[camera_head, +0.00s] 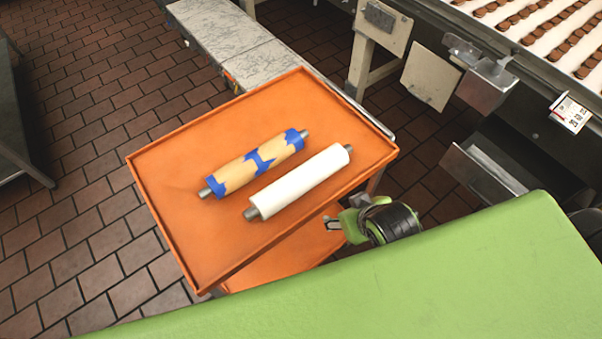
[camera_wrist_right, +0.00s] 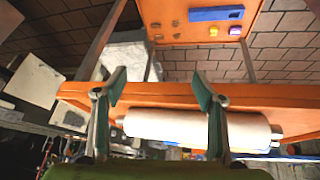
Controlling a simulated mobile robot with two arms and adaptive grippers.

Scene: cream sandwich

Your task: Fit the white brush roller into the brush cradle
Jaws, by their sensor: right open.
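The white brush roller (camera_head: 300,182) lies on the orange cart's top, with a grey metal stub at each end. It also shows in the right wrist view (camera_wrist_right: 175,128), partly behind my fingers. My right gripper (camera_head: 333,223) is beside the cart's right edge, near the white roller and apart from it. In the right wrist view its two teal-padded fingers (camera_wrist_right: 158,78) are spread, with nothing held between them. My left gripper is not in view. I cannot make out the brush cradle with certainty in either view.
A tan and blue roller (camera_head: 255,163) lies beside the white one on the orange cart (camera_head: 172,165), which has a raised rim. A lower shelf (camera_wrist_right: 175,22) carries a blue block (camera_wrist_right: 216,13) and small items. A conveyor with brown sweets (camera_head: 560,35) stands at upper right.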

